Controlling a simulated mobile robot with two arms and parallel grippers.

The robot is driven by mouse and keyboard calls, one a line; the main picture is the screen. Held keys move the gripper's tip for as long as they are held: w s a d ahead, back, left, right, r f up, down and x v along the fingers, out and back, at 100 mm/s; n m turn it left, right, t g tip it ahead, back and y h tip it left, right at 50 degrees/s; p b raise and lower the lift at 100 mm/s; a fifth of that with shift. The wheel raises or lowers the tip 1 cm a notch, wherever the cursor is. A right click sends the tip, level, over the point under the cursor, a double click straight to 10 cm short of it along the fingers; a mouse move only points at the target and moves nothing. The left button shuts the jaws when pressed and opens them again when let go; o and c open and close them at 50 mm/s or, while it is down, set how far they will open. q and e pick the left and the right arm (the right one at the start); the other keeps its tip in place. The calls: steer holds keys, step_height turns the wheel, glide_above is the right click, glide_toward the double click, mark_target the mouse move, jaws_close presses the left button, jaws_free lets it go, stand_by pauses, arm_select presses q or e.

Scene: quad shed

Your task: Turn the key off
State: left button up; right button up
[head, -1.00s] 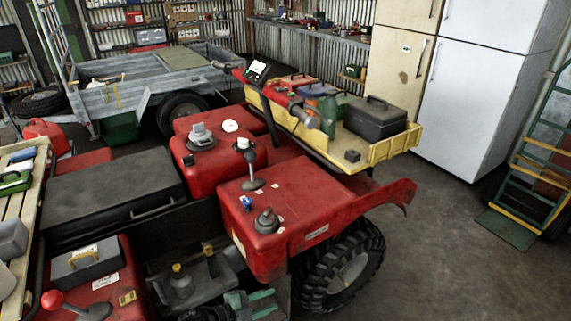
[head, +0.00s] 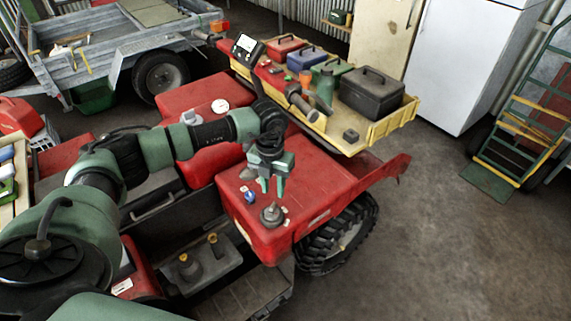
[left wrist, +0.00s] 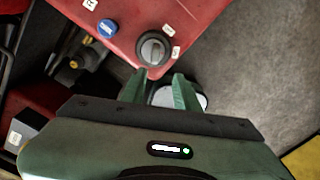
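A grey round key switch (head: 272,214) sits on the front corner of the red quad panel (head: 320,190). It also shows in the left wrist view (left wrist: 152,47), with small white labels beside it. A blue button (head: 249,197) is left of it, and it also shows in the left wrist view (left wrist: 107,28). My left gripper (head: 272,187) is above the panel, just behind the key switch in the head view, pointing down. Its two green fingers are apart with nothing between their tips (left wrist: 158,74), and they appear clear of the switch. My right gripper is out of view.
A yellow tray (head: 385,128) with toolboxes and bottles stands behind the panel. A black tyre (head: 362,215) is below its right side. A grey trailer (head: 115,45) stands at the back left.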

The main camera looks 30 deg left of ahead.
arm_select(q)
steer(key=shift+y, duration=0.3)
steer(key=f+b, duration=0.4)
steer(key=f, duration=0.1)
steer(key=a+f+b, duration=0.1)
steer(key=f+b, duration=0.1)
steer(key=f, duration=0.1)
steer(key=shift+w+a+f+b, duration=0.1)
steer(key=shift+w+f+b, duration=0.1)
steer(key=shift+w+b, duration=0.1)
steer(key=shift+f+b, duration=0.5)
steer(key=shift+f, duration=0.25)
jaws_close()
